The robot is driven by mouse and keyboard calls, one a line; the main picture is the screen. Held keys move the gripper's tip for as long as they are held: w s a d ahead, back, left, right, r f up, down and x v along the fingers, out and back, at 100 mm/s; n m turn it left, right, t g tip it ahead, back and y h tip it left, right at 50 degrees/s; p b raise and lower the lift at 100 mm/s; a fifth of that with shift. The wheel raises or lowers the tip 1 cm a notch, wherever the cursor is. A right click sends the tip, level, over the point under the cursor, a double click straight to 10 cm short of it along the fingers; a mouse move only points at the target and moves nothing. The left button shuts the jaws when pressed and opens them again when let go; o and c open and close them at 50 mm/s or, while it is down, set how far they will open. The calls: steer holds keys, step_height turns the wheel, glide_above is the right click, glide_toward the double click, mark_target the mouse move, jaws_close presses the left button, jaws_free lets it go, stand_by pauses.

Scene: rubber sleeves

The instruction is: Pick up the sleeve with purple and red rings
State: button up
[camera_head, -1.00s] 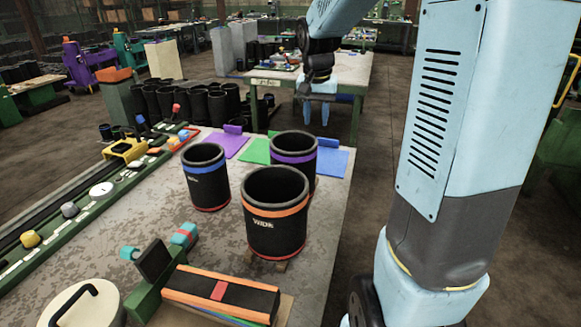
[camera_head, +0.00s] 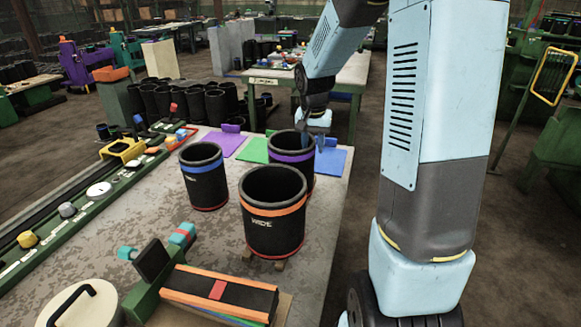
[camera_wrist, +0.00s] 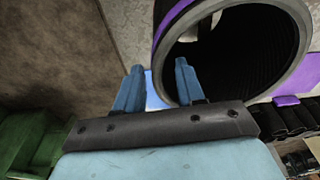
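The sleeve with a purple ring (camera_head: 307,170) is black and stands upright on the grey table, behind the orange-ringed sleeve, which hides part of its lower end. In the wrist view its rim and dark opening (camera_wrist: 235,50) fill the upper right. My gripper (camera_head: 311,139) is at the right side of its rim. In the wrist view my gripper (camera_wrist: 159,75) is open, with the right finger over the opening's edge and the left finger outside the wall. I cannot tell how deep the fingers reach.
An orange-ringed sleeve (camera_head: 272,228) stands in front, and a blue-ringed sleeve (camera_head: 205,183) to the left. Purple, green and blue mats (camera_head: 331,161) lie behind. A tool with a striped block (camera_head: 220,291) lies at the table's front.

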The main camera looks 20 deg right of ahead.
steer(key=shift+w+d+f, duration=0.15)
steer(key=shift+f, duration=0.85)
steer(key=shift+w+d+f, duration=0.1)
steer(key=shift+w+f, duration=0.05)
steer(key=shift+f, duration=0.8)
jaws_close()
